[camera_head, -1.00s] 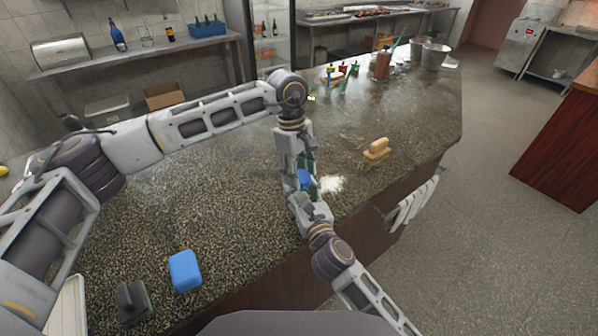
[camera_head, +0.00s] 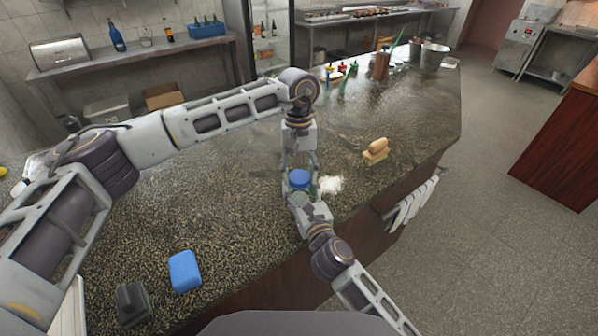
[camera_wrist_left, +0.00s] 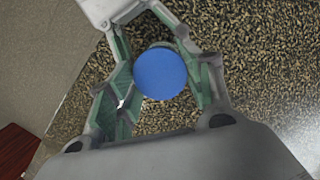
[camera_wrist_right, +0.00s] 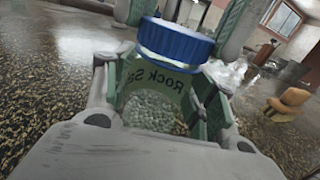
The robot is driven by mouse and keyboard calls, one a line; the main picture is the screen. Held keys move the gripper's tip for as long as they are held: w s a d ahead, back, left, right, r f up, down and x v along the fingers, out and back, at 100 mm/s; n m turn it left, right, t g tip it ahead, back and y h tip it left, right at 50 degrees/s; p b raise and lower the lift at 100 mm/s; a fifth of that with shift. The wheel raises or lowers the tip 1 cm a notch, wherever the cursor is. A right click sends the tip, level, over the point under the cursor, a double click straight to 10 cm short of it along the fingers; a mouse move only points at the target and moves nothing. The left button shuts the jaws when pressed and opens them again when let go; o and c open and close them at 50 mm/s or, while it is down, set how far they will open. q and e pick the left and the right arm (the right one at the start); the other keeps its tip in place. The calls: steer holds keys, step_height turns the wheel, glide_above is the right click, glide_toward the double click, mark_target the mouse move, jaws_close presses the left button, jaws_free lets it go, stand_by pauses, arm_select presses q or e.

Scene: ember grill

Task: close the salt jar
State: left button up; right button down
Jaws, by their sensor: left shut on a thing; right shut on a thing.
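The salt jar (camera_wrist_right: 155,95) is clear glass with a "Rock Salt" label and pale grains inside. It stands upright between the fingers of my right gripper (camera_head: 302,194), which is shut on it. The blue lid (camera_wrist_right: 175,40) sits over the jar's mouth; I cannot tell how tightly. It also shows from above as a round disc in the left wrist view (camera_wrist_left: 160,73). My left gripper (camera_head: 299,170) points down from above, shut on the lid with a finger on either side. The jar body is mostly hidden in the head view.
A white patch (camera_head: 330,184) lies on the counter right of the jar. A tan wooden block-like object (camera_head: 375,150) is farther right. A blue sponge-like block (camera_head: 184,271) and a dark object (camera_head: 132,302) lie at the front left. The counter between is clear.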

arm_select(q)
steer(key=m+y, duration=0.1)
steer(key=m, duration=0.5)
steer(key=shift+m, duration=0.3)
steer(key=m, duration=0.5)
steer(key=shift+d+m+t+y, duration=0.1)
steer(key=shift+m+t+y, duration=0.3)
steer(key=o, duration=0.7)
steer(key=shift+s+r, duration=0.1)
steer(key=shift+r, duration=2.15)
steer(key=shift+f, duration=0.1)
steer(key=shift+c, duration=0.5)
